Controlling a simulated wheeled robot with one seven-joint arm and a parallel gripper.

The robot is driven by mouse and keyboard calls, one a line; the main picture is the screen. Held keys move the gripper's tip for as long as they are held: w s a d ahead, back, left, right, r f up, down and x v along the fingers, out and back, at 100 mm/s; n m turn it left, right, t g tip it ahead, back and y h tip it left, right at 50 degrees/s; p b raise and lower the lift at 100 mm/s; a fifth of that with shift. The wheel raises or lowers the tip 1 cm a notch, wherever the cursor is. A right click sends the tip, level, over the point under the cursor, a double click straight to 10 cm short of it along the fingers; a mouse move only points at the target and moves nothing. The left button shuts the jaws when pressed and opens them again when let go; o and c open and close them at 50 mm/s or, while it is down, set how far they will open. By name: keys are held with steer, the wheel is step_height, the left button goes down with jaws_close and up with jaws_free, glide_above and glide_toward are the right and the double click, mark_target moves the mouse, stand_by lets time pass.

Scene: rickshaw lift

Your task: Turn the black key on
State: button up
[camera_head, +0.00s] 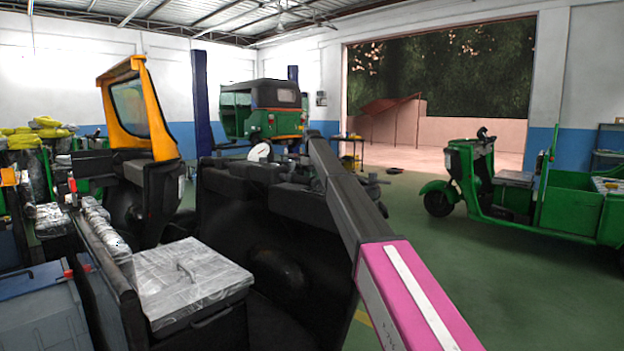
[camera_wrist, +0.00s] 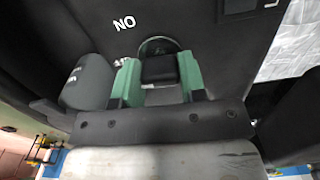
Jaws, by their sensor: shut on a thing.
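The black key (camera_wrist: 159,70) shows in the wrist view, at the upper middle, in front of a round dark mount on a dark panel (camera_wrist: 205,30). My gripper (camera_wrist: 156,62) has its two green fingers on either side of the key and is shut on it. A small white mark (camera_wrist: 74,76) lies further left on a grey rounded part. In the camera_head view my arm reaches forward; the gripper and key cannot be made out there.
In the camera_head view, a dark vehicle body (camera_head: 270,240) stands close ahead, with a yellow-framed windscreen (camera_head: 135,105) on the left. A foil-wrapped box (camera_head: 190,278) is near at lower left. A green vehicle (camera_head: 540,195) stands right; the green floor (camera_head: 420,240) between is mostly clear.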

steer(key=m, duration=0.5)
steer(key=shift+m, duration=0.4)
steer(key=m, duration=0.5)
steer(key=shift+m, duration=0.3)
steer(key=o, duration=0.9)
steer(key=shift+r, duration=0.1)
step_height(320, 180, up, 10)
steer(key=shift+f, duration=0.15)
steer(key=shift+r, duration=0.45)
